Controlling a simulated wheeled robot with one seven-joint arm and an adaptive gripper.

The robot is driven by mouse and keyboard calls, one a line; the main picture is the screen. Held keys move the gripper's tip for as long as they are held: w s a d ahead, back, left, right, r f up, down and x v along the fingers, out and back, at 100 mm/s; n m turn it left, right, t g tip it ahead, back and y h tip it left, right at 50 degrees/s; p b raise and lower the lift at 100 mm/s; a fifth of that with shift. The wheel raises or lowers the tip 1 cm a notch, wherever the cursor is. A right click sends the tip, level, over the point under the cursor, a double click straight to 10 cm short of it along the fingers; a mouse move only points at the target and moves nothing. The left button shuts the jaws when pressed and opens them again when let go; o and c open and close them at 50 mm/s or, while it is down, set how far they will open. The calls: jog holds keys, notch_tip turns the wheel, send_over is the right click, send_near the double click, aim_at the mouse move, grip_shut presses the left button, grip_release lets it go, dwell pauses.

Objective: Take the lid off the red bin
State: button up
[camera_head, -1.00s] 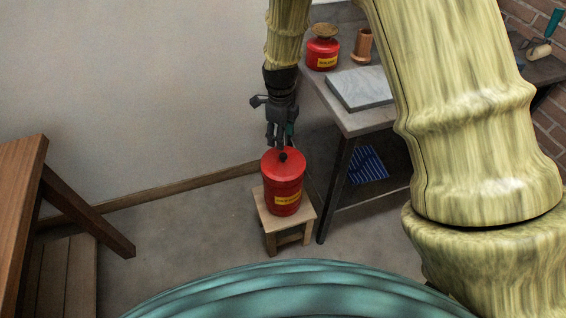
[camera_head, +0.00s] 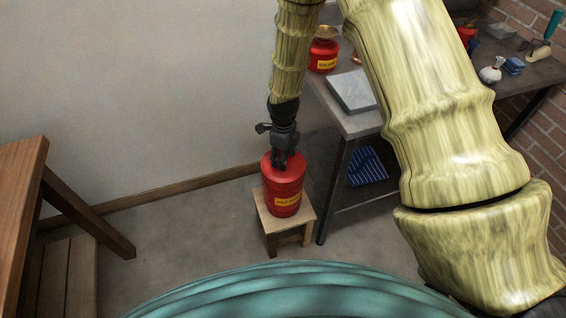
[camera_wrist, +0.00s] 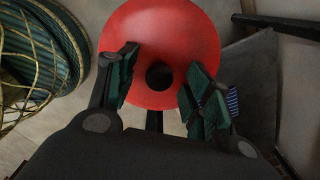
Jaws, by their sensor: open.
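The red bin (camera_head: 283,196) with a yellow label stands upright on a small wooden stool (camera_head: 272,232). Its round red lid (camera_wrist: 160,25) is on top and fills the upper middle of the wrist view. A dark round knob (camera_wrist: 160,76) sits at the lid's centre. My gripper (camera_head: 281,165) points down at the lid. In the wrist view its green-padded fingers (camera_wrist: 162,88) are open, one on each side of the knob, with gaps between pads and knob. In the head view the fingers hide the knob.
A grey workbench (camera_head: 360,124) stands right of the stool, with a grey slab (camera_head: 352,91) and a smaller red can (camera_head: 322,55) on it. A blue striped cloth (camera_head: 367,166) lies on its lower shelf. A wooden table (camera_head: 20,190) is at left. The floor between is clear.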

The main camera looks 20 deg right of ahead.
jog(key=shift+f, duration=0.4)
grip_shut()
jog(key=shift+r, duration=0.1)
